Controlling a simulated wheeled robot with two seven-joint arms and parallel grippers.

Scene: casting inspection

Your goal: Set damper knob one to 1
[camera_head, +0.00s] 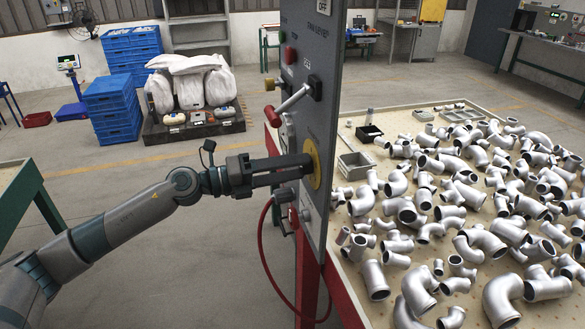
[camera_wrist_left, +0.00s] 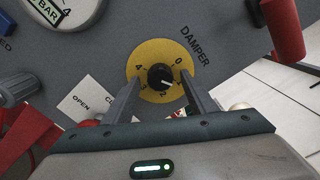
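The damper knob (camera_wrist_left: 160,77) is a small black knob at the centre of a yellow dial (camera_wrist_left: 134,62) marked 0 to 4, below the word DAMPER. Its white mark points to lower right, toward what looks like the 1. My left gripper (camera_wrist_left: 162,86) is open, one finger on each side of the knob, with a visible gap to it. In the head view the left gripper (camera_head: 300,162) reaches the grey panel from the left, at the yellow dial (camera_head: 314,164); the knob is hidden there. My right gripper is not in view.
The upright grey panel (camera_head: 322,100) carries a lever handle (camera_head: 288,104) above the dial and a red hose (camera_head: 262,245) below it. In the wrist view, a gauge (camera_wrist_left: 62,12) and red handles (camera_wrist_left: 282,28) sit near the dial. A table of metal castings (camera_head: 440,210) stands behind.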

